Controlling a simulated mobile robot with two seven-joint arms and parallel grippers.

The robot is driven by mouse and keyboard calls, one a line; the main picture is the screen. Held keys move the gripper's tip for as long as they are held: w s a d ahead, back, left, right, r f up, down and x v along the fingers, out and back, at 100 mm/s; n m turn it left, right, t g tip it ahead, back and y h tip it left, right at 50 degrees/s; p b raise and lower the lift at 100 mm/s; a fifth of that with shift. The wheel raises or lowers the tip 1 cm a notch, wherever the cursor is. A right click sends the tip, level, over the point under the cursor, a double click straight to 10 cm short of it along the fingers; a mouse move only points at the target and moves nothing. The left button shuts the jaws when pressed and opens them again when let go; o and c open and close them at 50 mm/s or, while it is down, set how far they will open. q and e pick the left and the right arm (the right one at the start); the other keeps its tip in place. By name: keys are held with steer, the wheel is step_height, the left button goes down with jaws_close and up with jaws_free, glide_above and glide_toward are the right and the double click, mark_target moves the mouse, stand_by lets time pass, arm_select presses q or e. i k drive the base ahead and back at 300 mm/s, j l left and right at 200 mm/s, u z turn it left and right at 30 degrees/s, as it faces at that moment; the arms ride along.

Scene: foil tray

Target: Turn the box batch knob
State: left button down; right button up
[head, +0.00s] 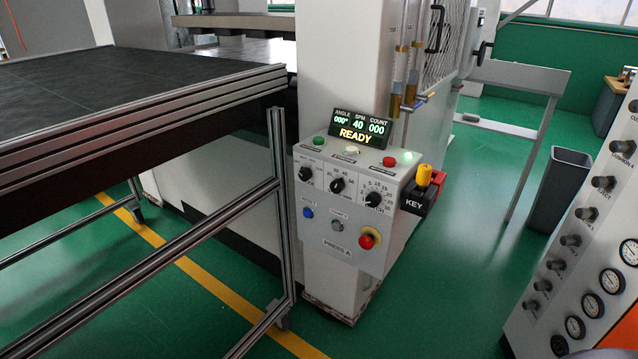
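A white control box (318,243) stands in the middle of the view. Its upper front has a row of three black knobs: a left knob (305,174), a middle dial knob (337,185) and a right dial knob (374,199). The middle and right knobs have numbered scales around them. The labels are too small to read, so I cannot tell by name which one is the batch knob. The display (358,127) on top reads ANGLE 000, SPM 40, COUNT 000 and READY. Neither of my grippers is in view.
A red stop button (368,239) and a blue button (308,212) sit below the knobs. A yellow-handled KEY holder (423,190) juts from the box's right side. A metal-framed table (140,115) stands left. A gauge panel (590,240) stands right, with green floor between.

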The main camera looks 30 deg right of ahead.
mark_target(373, 199)
steer(key=z, duration=1.25)
